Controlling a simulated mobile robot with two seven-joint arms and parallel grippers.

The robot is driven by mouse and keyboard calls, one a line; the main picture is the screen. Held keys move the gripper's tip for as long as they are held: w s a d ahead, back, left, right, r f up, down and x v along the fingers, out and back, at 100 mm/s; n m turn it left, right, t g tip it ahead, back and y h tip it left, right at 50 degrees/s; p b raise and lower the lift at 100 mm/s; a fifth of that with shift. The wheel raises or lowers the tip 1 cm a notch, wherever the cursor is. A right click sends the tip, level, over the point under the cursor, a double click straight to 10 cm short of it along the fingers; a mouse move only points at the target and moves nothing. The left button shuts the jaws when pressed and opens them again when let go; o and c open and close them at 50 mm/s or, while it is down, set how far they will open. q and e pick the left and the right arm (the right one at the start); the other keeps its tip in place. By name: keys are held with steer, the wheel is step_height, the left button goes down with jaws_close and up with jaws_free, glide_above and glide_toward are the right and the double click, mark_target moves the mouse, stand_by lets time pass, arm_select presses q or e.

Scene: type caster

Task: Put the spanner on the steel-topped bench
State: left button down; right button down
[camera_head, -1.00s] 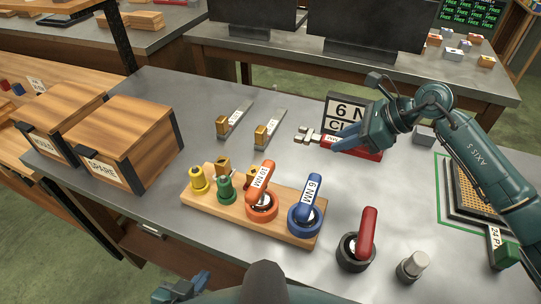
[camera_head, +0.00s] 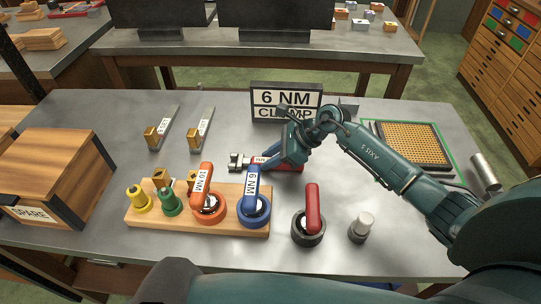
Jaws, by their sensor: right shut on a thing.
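The spanner (camera_head: 238,161) has a silver open jaw, a pale label and a red handle. It lies level over the middle of the steel-topped bench (camera_head: 340,190), in front of the clamp sign. My right gripper (camera_head: 268,156) is shut on the spanner's handle and hides part of it. I cannot tell whether the spanner touches the bench top or is just above it. My left gripper is not in view.
A wooden rack (camera_head: 238,225) with coloured torque tools stands in front. A red-handled tool (camera_head: 312,205) and a grey cylinder (camera_head: 361,228) are to its right. The "6 NM CLAMP" sign (camera_head: 286,100) stands behind. A perforated tray (camera_head: 412,143) lies right, a SPARE crate (camera_head: 50,180) left.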

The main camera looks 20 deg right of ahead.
steer(key=shift+f, duration=0.15)
steer(key=c, duration=1.5)
jaws_free()
steer(key=shift+c, duration=0.2)
steer(key=o, duration=0.4)
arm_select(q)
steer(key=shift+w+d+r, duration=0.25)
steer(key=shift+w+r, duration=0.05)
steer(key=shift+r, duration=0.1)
